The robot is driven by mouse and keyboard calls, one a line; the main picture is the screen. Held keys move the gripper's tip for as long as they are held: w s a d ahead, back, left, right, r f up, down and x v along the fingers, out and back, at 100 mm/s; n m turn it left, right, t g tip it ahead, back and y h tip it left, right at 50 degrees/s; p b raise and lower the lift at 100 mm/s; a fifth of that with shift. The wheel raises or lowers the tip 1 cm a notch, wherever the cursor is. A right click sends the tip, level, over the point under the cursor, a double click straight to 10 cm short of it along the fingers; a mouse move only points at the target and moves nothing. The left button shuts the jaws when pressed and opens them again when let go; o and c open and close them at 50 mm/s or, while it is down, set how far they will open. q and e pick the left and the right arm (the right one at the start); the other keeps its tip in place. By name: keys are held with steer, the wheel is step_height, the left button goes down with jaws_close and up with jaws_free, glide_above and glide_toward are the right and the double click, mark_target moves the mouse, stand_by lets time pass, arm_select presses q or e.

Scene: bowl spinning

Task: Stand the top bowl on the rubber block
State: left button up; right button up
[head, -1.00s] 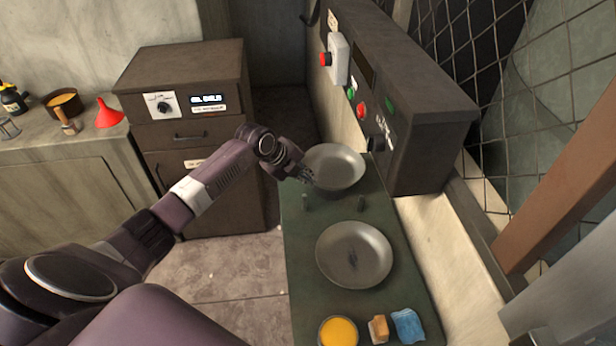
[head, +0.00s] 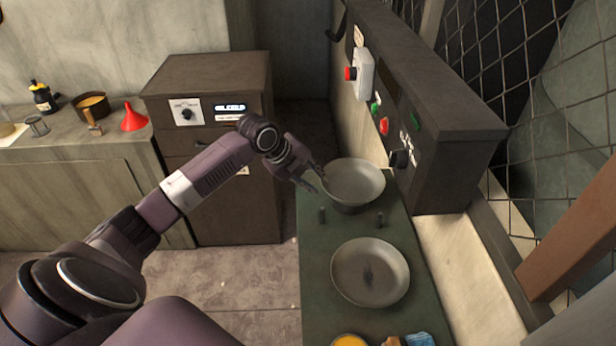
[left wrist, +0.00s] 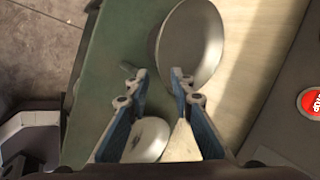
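A grey metal bowl (head: 357,181) sits at the far part of the green bench top (head: 312,262), on something dark. A second shallow grey bowl (head: 370,272) lies nearer. Which is the top bowl is not clear, and I cannot identify the rubber block for certain. My left gripper (head: 321,185) is open and empty at the left rim of the far bowl; contact is unclear. In the left wrist view its open fingers (left wrist: 161,76) point at a large grey bowl (left wrist: 190,45), and a small pale disc (left wrist: 148,140) shows between them. My right gripper is out of view.
A control box (head: 440,130) with buttons borders the bench on the right. A yellow-filled cup (head: 349,341), a brown block (head: 391,341) and a blue cloth (head: 419,340) lie at the near end.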

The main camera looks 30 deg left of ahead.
arm_select(q)
steer(key=shift+b+v, duration=0.3)
steer(key=shift+v, duration=2.05)
